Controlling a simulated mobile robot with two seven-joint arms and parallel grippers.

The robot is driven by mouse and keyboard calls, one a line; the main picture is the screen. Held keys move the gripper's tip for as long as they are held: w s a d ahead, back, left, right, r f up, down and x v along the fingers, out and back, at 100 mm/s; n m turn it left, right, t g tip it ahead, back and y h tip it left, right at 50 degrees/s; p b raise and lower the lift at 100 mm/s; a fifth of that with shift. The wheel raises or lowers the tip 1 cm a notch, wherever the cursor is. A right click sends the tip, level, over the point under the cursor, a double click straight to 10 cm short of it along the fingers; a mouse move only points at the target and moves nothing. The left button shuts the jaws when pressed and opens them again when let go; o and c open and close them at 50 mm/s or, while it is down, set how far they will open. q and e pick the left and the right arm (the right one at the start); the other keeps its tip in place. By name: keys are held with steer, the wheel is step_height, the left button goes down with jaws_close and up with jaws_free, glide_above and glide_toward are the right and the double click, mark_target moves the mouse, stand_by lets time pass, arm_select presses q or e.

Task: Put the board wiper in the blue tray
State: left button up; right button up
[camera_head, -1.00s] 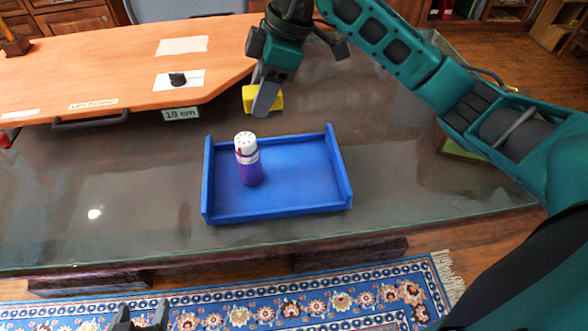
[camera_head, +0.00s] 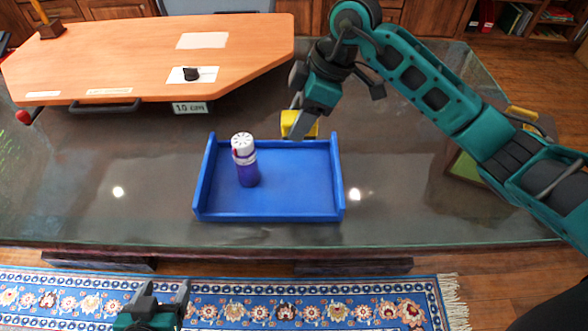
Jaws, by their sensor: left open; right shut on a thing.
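The blue tray (camera_head: 290,216) lies on the glass-topped table. A purple bottle with a white cap (camera_head: 246,162) stands upright in its left part. My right gripper (camera_head: 294,120) is shut on a yellow block (camera_head: 302,121), which looks like the board wiper. The block is at the tray's back edge, right of the middle. Fingers partly cover it, and I cannot tell its exact height above the table or tray. My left gripper (camera_head: 162,293) is open and empty at the bottom of the view, in front of the table and over the rug.
An orange-brown wooden board (camera_head: 130,60) with a dark knob (camera_head: 191,74) and a "10 cm" label (camera_head: 190,107) lies at the back left. A yellow-topped object (camera_head: 522,113) is partly behind my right arm. The tray's middle and right are clear.

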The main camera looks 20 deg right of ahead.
step_height(320, 180, down, 14)
steer(key=shift+f+b, duration=0.2)
steer(key=shift+b, duration=0.55)
steer(key=shift+f, duration=0.2)
steer(key=o, duration=1)
steer(key=shift+o, duration=0.2)
steer(key=p+v, duration=0.1)
steer(key=v, duration=1.1)
steer(key=shift+r, duration=0.2)
steer(key=shift+d, duration=0.1)
